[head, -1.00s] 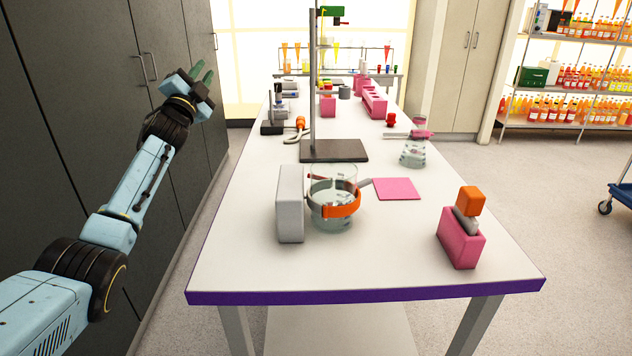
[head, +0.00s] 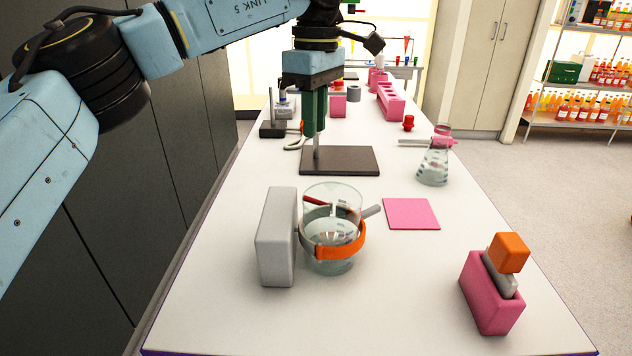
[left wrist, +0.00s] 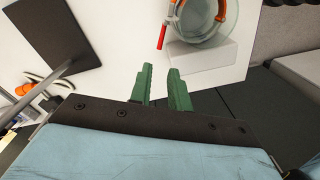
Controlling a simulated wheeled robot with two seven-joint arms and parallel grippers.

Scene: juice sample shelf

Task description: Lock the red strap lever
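A glass beaker (head: 331,262) stands beside a grey block (head: 276,240), with a grey and orange strap (head: 340,252) around it. The red lever (head: 318,201) shows at the beaker's far left side, partly seen through or behind glass. In the left wrist view the red lever (left wrist: 161,37) sticks out from the strap beside the beaker (left wrist: 200,18). My left gripper (head: 314,134) points down beyond the beaker in the head view, above the table. In the left wrist view its green fingers (left wrist: 160,70) are apart with nothing between them, and the lever lies clear of their tips. My right gripper is out of view.
A stand with a dark base (head: 338,161) is behind the beaker, close to my left gripper in the picture. A pink mat (head: 411,214), a flask (head: 434,165) and a pink holder with an orange-topped item (head: 488,295) are to the right. The front table area is clear.

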